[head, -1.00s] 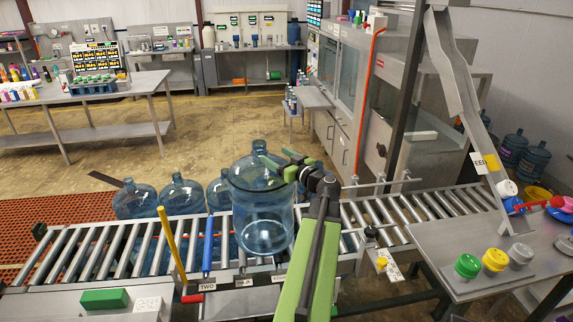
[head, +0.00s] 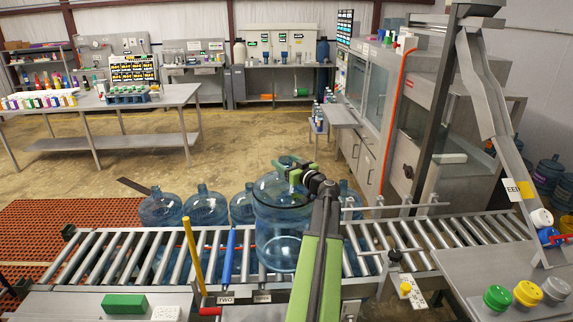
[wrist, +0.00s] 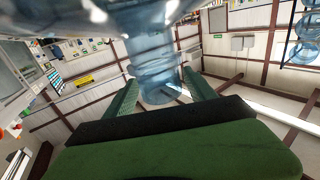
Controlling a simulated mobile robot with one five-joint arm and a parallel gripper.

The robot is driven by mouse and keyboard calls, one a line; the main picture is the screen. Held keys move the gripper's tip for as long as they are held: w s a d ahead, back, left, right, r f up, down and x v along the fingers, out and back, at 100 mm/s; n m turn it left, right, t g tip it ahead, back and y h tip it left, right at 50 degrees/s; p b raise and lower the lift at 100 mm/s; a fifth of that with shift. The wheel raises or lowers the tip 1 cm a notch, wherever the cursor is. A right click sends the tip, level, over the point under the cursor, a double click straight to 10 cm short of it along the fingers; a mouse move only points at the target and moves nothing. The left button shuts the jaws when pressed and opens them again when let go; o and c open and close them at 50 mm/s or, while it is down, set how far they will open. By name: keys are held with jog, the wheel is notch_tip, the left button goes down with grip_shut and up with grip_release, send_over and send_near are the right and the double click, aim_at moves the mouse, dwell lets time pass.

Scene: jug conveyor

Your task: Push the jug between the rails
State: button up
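The clear blue jug (head: 282,232) stands upright, at or just above the conveyor rollers, to the right of a blue bar and a yellow bar. My gripper (head: 292,172) is at its neck from the camera side. The jug's body fills the top of that view. Guide rails stand at the conveyor to the right, a far one (head: 395,207) and a near part (head: 385,252). My arm hides the rollers right of the jug.
Several other jugs (head: 206,206) stand behind the conveyor (head: 110,252) at left. The yellow bar (head: 193,255) and blue bar (head: 228,256) lie left of the jug. Coloured buttons (head: 527,293) sit on a table at right. Rollers beyond the near rail look clear.

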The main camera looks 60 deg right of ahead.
grip_shut()
dwell(0.3)
jog(key=shift+s+d, duration=0.95)
jog(key=shift+s, duration=0.25)
jog(key=shift+s+d, duration=0.9)
jog(key=shift+s, duration=0.3)
jog(key=shift+s+d, duration=0.95)
jog(key=shift+s, duration=0.25)
jog(key=shift+s+d, duration=0.9)
jog(key=shift+s, duration=0.25)
jog(key=s+d, duration=0.3)
jog(key=s, duration=0.1)
jog(key=shift+s+d, duration=0.35)
jog(key=shift+s, duration=0.05)
